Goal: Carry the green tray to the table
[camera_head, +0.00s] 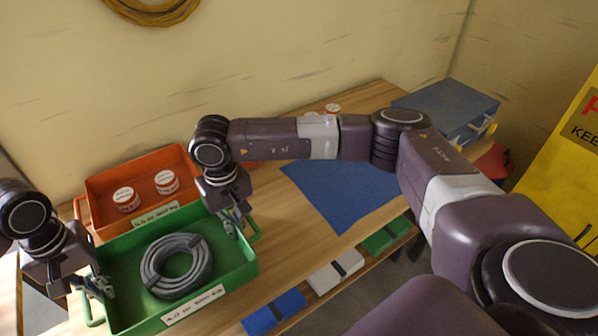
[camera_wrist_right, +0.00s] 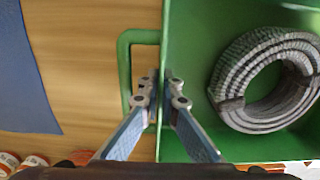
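The green tray (camera_head: 237,268) is at the left of the head view, with a grey coiled hose (camera_head: 177,266) in it and a white label on its front wall. My right gripper (camera_head: 233,224) is at its right end; in the right wrist view its fingers (camera_wrist_right: 161,88) are closed together on either side of the tray's wall (camera_wrist_right: 163,140), by the green handle (camera_wrist_right: 124,75). My left gripper (camera_head: 99,288) is at the tray's left end, by the other handle; its grip there is unclear. Whether the tray touches the wooden surface is unclear.
An orange tray (camera_head: 98,192) with two white-lidded jars stands behind the green one. A blue mat (camera_head: 335,196) lies on the wooden table (camera_head: 268,210) to the right, partly behind my right arm. A blue drawer box (camera_head: 447,105) and a yellow sign (camera_head: 565,150) are further right.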

